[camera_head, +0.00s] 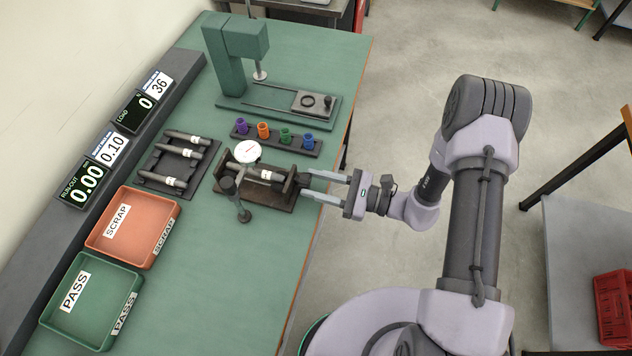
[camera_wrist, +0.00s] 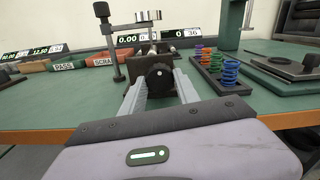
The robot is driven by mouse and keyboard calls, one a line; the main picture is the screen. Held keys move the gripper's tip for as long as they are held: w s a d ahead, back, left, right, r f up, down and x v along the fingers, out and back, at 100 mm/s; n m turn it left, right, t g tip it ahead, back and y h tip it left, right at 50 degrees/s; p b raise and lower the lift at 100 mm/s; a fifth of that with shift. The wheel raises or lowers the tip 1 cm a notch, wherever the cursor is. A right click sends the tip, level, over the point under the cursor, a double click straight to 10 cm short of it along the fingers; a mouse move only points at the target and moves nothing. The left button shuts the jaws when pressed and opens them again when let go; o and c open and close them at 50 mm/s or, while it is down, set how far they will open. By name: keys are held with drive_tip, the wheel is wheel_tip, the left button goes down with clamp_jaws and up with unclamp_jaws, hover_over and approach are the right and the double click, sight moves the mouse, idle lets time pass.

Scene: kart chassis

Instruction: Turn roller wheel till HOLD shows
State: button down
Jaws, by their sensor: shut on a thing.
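The roller wheel (camera_wrist: 160,77) is a dark round knob with a small white mark on its face, at the near end of the bench fixture (camera_head: 262,197). In the wrist view my gripper (camera_wrist: 159,88) has one finger on each side of the wheel and is shut on it. My gripper also shows in the head view (camera_head: 302,183), reaching in from the right. A shaft (camera_head: 258,174) with a white tag lies in the fixture under a round white dial gauge (camera_head: 246,151). The run-out display (camera_head: 86,185) reads 0.00, with 0.10 beside it.
Coloured springs (camera_head: 263,130) and a green press (camera_head: 235,55) stand behind. SCRAP (camera_head: 97,244) and PASS (camera_head: 53,314) trays are front left.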

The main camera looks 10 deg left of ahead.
drive_tip(key=shift+m, duration=0.4)
drive_tip(key=shift+m+p, duration=0.45)
drive_tip(key=shift+m, duration=1.65)
drive_tip(key=shift+m+p, duration=0.45)
drive_tip(key=shift+m, duration=1.95)
drive_tip(key=shift+m+p, duration=0.5)
drive_tip(key=shift+m, duration=2.1)
drive_tip(key=shift+m+p, duration=0.35)
drive_tip(key=shift+m, duration=2.05)
drive_tip(key=shift+m+p, duration=0.3)
drive_tip(key=shift+m, duration=1.9)
drive_tip(key=shift+r+m, duration=0.1)
drive_tip(key=shift+m, duration=2)
drive_tip(key=shift+m+p, duration=0.4)
drive_tip(key=shift+m, duration=3.5)
